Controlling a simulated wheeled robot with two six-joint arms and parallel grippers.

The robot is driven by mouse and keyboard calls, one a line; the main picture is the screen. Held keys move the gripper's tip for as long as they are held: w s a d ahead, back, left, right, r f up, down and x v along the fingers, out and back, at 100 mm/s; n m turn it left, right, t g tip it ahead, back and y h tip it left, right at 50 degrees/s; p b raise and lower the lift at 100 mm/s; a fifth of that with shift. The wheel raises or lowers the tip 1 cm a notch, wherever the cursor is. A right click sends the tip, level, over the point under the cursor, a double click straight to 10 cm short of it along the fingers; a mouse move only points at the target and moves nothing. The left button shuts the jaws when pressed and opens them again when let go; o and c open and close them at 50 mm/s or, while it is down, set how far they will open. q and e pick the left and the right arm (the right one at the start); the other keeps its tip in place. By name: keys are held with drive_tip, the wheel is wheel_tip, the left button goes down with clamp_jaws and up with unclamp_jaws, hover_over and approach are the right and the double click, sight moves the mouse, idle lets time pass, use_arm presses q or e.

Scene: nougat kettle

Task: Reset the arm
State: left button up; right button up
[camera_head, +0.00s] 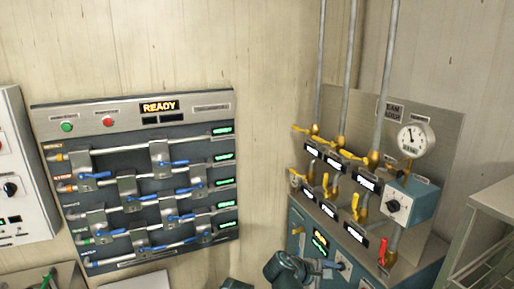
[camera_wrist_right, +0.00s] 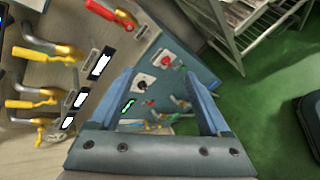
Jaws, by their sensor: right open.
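My right arm (camera_head: 285,268) reaches in at the bottom of the head view, in front of the lower steam cabinet. In the right wrist view my right gripper (camera_wrist_right: 156,68) is open, its two blue-grey fingers apart with nothing between them. Beyond the fingers is the blue cabinet front (camera_wrist_right: 190,75) with a black knob, a red button and a green display. My left gripper does not show. A small dark piece at the bottom edge of the head view is too cut off to identify.
A valve panel (camera_head: 218,112) with blue handles and a READY sign hangs on the wall at left. Yellow valve levers (camera_wrist_right: 35,54) and a red lever (camera_wrist_right: 94,9) project from the steam panel. A metal rack (camera_head: 496,199) stands at right; green floor (camera_wrist_right: 258,80) is open beside it.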

drive_tip(key=s+a+f+m+g+y+b, duration=0.3)
drive_tip(key=s+a+f+m+y, duration=0.4)
drive_tip(key=s+a+f, duration=0.6)
drive_tip(key=s+a+g+y, duration=0.1)
drive_tip(key=a+y, duration=0.1)
drive_tip(key=a, duration=0.2)
drive_tip(key=shift+s+a+f+m, duration=0.3)
drive_tip(key=shift+s+f, duration=0.1)
